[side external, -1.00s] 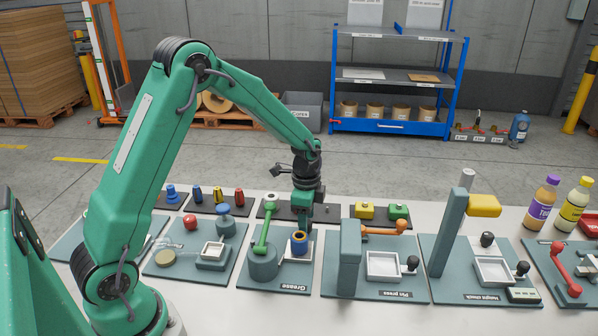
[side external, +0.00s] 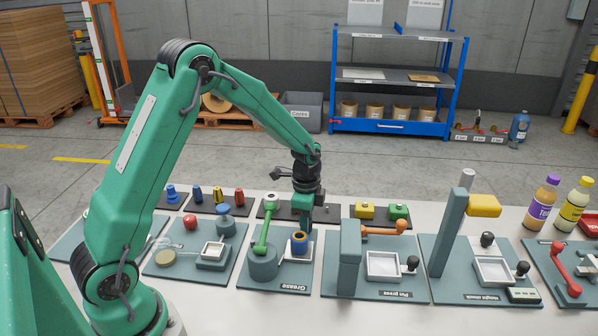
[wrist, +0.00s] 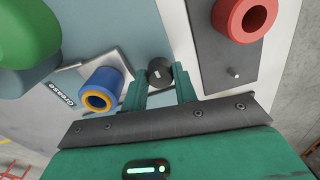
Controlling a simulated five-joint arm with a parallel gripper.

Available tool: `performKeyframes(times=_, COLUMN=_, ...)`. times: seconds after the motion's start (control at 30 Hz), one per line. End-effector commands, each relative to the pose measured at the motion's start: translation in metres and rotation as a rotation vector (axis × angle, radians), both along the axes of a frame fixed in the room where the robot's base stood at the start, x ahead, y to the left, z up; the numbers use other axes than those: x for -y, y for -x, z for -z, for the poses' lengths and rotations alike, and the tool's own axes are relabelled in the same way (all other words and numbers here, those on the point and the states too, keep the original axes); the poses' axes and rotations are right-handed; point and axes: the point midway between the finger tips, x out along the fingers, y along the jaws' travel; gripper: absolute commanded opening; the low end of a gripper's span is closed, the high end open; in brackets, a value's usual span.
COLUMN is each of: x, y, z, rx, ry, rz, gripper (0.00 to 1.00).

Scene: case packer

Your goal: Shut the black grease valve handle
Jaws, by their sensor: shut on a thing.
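The black valve handle (wrist: 158,70) shows in the wrist view as a dark round knob with a small pale mark on its end. My gripper (wrist: 161,82) has one green finger on each side of it and is shut on it. In the side external view my gripper (side external: 306,228) points down at the back of the Grease board (side external: 262,287); the handle cannot be made out there. A blue bushing with an orange-yellow inner ring (side external: 298,243) sits on the board in front of my gripper, apart from the fingers, and shows in the wrist view (wrist: 110,80).
The green lever (side external: 263,233) of the grease pot stands close to the left of my gripper. The Pin press post (side external: 349,258) stands to the right. A dark rack (wrist: 225,60) with a red ring part (wrist: 241,14) and a bare peg lies just behind.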

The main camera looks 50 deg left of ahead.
Motion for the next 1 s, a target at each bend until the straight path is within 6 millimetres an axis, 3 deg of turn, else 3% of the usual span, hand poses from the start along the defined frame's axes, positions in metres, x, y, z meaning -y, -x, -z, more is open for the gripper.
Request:
performKeyframes(times=0.37, x=0.0006, y=0.0002, z=-0.0006, rx=-0.003, ry=0.004, rz=-0.177, gripper=0.06)
performKeyframes(times=1.0, x=0.0016, y=0.0003, z=-0.0006, rx=-0.015, ry=0.011, rz=-0.761, gripper=0.06)
